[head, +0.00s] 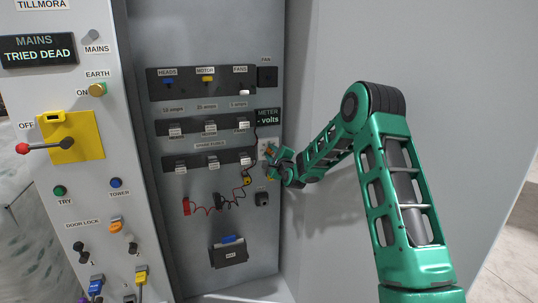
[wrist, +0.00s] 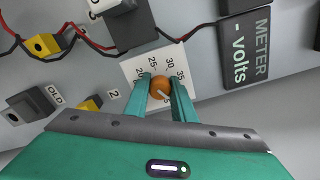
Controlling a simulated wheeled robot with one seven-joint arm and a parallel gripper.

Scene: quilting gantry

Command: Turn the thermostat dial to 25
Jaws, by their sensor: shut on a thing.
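The thermostat dial (wrist: 160,86) is a round orange knob on a white scale plate (wrist: 133,68) in the wrist view. The numbers 20, 25, 30 and 35 show along the plate's upper part; a 5 shows at its lower right, partly hidden. The dial's white pointer line slants down and right in the wrist picture, away from 25. My gripper (wrist: 159,90) has one teal finger on each side of the dial and is shut on it. In the head view my gripper (head: 271,163) is at the panel's right side, below the meter, covering much of the plate.
A black meter (wrist: 245,47) reading "- volts" is beside the plate. Red and black leads (wrist: 90,35) run close by, with a yellow plug (wrist: 43,45). Switch rows (head: 208,126) lie left of my gripper in the head view. A lever on a yellow plate (head: 75,137) is farther left.

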